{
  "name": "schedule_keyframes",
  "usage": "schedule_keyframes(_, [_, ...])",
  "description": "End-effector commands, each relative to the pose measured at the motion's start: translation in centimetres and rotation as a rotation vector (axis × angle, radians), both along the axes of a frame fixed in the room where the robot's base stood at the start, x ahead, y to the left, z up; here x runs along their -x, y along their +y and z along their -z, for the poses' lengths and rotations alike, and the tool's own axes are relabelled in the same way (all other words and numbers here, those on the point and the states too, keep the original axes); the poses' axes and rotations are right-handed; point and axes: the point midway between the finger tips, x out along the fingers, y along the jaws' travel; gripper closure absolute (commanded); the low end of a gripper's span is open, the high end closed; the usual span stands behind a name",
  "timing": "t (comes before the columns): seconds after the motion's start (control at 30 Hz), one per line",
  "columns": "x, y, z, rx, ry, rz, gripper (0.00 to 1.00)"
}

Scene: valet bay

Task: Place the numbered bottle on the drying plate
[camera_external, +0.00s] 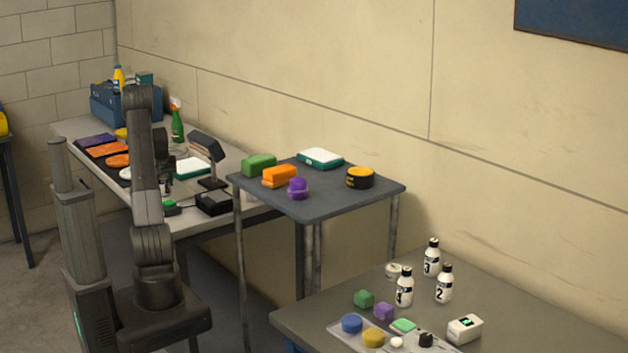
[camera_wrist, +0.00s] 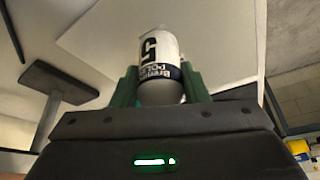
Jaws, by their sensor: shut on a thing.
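My gripper (camera_wrist: 158,88) is shut on a white numbered bottle (camera_wrist: 158,62) with a dark label band. Its label appears upside down in the wrist view, and the digit looks like a 5. The green fingers press on both sides of it. In the external view my gripper (camera_external: 166,188) is low over the long back bench, partly hidden by my arm, and the held bottle cannot be made out.
A dark lamp-like stand (camera_external: 207,150), a black box (camera_external: 213,202) and a white-topped teal item (camera_external: 193,168) stand close right of my gripper. A green spray bottle (camera_external: 177,122) is farther back. Other numbered bottles (camera_external: 443,284) stand on the front table (camera_external: 540,310).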

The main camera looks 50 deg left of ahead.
Motion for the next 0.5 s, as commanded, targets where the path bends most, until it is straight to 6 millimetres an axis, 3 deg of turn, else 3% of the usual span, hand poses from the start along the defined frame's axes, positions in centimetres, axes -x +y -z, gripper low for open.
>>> schedule_keyframes(0.2, [-0.01,0.02,0.47,-0.001,0.000,0.000,0.86])
schedule_keyframes(0.23, [-0.01,0.01,0.32,0.000,0.000,0.000,0.53])
schedule_keyframes(0.3, [0.00,0.00,0.30,0.000,0.000,0.000,0.40])
schedule_keyframes(0.5, [0.00,0.01,0.28,0.000,0.000,0.000,0.38])
